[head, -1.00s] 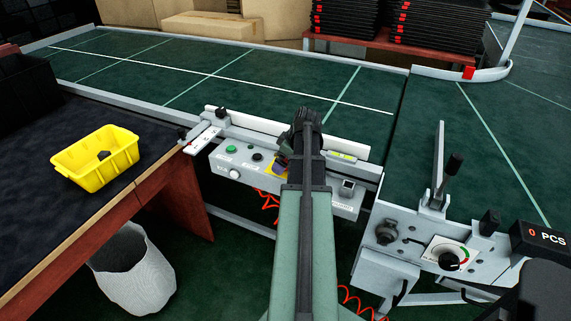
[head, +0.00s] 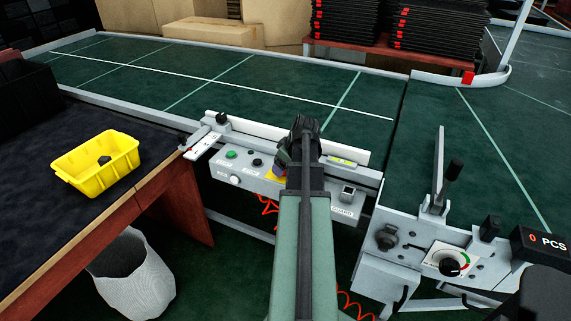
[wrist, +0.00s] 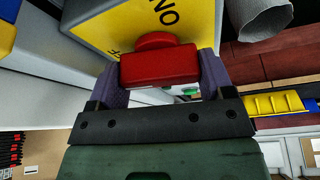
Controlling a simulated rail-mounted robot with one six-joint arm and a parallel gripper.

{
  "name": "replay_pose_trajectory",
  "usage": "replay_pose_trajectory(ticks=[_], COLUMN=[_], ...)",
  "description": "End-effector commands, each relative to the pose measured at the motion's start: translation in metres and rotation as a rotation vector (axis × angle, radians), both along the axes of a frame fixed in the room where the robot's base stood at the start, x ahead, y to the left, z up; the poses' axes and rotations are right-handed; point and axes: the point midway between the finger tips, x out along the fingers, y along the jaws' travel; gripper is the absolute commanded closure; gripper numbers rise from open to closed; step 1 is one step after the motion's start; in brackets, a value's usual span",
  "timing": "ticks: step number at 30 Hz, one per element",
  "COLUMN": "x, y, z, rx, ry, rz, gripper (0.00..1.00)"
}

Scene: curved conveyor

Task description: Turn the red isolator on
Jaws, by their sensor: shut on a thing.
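The red isolator (wrist: 160,66) shows in the wrist view as a red block-shaped handle on a round red base. It sits on a yellow plate (wrist: 118,32) with black lettering, "ON" seen upside down and another word partly cut off. My gripper (wrist: 161,74) has its two purple fingers on either side of the handle, shut on it. In the head view my gripper (head: 281,163) is at the grey control box (head: 222,172), over the yellow plate (head: 270,177). My arm and gripper hide the isolator there.
A green button (head: 231,155), a black knob and a white knob are left of my gripper on the box. The white guide rail (head: 240,128) runs behind it. A lever (head: 448,180) and a dial (head: 450,262) are at the right. A yellow bin (head: 97,165) stands on the left table.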

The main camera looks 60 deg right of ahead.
Motion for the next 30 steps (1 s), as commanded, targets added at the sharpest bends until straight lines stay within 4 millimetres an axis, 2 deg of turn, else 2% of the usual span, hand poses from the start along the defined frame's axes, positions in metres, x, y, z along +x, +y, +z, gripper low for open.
replay_pose_trajectory(ticks=[30], x=[0.0], y=[0.0006], z=[-0.0002], rx=[-0.002], ry=[0.001], rz=[-0.947], gripper=[0.49])
